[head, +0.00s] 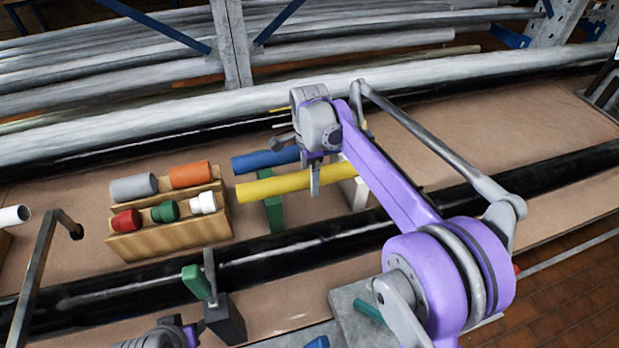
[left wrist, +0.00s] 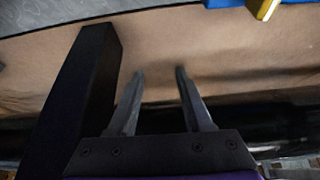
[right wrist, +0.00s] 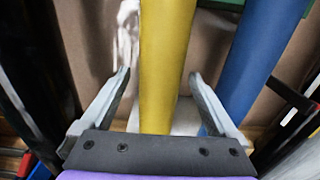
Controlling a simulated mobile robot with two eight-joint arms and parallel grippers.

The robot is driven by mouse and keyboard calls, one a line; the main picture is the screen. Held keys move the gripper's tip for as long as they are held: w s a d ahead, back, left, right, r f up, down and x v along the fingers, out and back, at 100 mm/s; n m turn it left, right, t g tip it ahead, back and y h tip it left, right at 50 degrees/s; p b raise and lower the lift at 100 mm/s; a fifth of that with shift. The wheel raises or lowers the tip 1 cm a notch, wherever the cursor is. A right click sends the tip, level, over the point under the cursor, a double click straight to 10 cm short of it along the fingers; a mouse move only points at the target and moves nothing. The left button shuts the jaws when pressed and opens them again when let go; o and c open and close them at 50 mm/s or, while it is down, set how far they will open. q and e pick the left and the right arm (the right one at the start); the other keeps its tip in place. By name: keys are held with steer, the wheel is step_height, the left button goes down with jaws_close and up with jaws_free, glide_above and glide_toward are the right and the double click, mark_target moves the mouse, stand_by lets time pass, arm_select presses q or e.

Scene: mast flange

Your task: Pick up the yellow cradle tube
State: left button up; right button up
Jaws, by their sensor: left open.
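The yellow cradle tube (head: 270,188) lies across a green support (head: 273,215) and a white support (head: 358,192) in the head view. My right gripper (head: 314,172) is over its middle and hides part of it. In the right wrist view, my right gripper (right wrist: 160,75) is open, with a finger on each side of the yellow tube (right wrist: 166,50); a narrow gap shows at the left finger, and the right finger is close to the tube. My left gripper (left wrist: 158,74) is open and empty in the left wrist view, over brown board.
A blue tube (head: 262,161) lies just behind the yellow one, and close on the right in the right wrist view (right wrist: 265,50). A wooden rack (head: 170,238) with several coloured cylinders stands left. Black pipes (head: 300,240) run along the bench. A dark block (left wrist: 82,85) stands beside my left gripper.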

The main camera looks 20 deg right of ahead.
jaws_close()
stand_by(0.4)
